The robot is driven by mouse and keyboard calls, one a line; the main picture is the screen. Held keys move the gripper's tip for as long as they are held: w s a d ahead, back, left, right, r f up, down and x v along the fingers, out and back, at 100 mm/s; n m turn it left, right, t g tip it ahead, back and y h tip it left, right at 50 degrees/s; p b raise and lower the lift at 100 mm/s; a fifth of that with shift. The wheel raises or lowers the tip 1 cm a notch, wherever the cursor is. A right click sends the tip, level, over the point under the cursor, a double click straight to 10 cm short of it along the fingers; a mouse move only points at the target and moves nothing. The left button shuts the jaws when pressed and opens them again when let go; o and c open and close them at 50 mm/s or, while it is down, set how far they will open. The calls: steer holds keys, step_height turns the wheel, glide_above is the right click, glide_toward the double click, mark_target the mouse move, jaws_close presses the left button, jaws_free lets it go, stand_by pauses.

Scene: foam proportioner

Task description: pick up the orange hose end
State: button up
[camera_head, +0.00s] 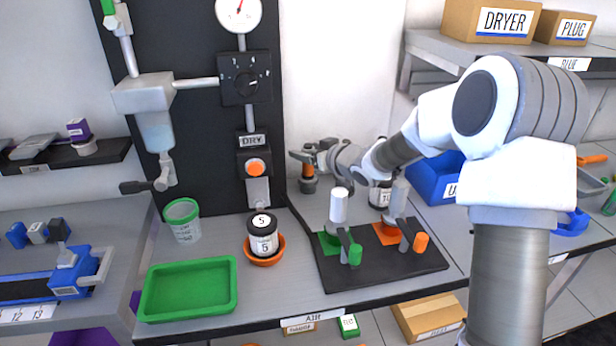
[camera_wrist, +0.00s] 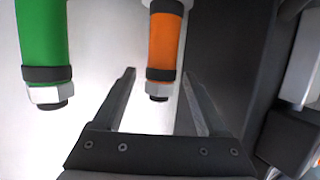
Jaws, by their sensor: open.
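The orange hose end (camera_wrist: 164,48) hangs down in the wrist view, with a dark band, a metal nut and a dark tip. It appears between the two fingertips of my gripper (camera_wrist: 160,78), with a gap on each side. I cannot tell how deep between the fingers it sits. My gripper is open and holds nothing. A green hose end (camera_wrist: 42,45) hangs to the left, outside the left finger. In the head view my gripper (camera_head: 308,160) is at the back of the table, beside a small orange part (camera_head: 308,171); details there are too small to tell.
A black plate (camera_head: 336,276) bears valves with a green handle (camera_head: 354,254) and an orange handle (camera_head: 420,243). A black-lidded jar (camera_head: 263,240) stands in an orange dish (camera_head: 265,261). A green tray (camera_head: 187,316) lies at the front left. A dark panel (camera_head: 200,100) rises behind.

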steer(key=shift+c, duration=0.3)
jaws_close()
stand_by(1.1)
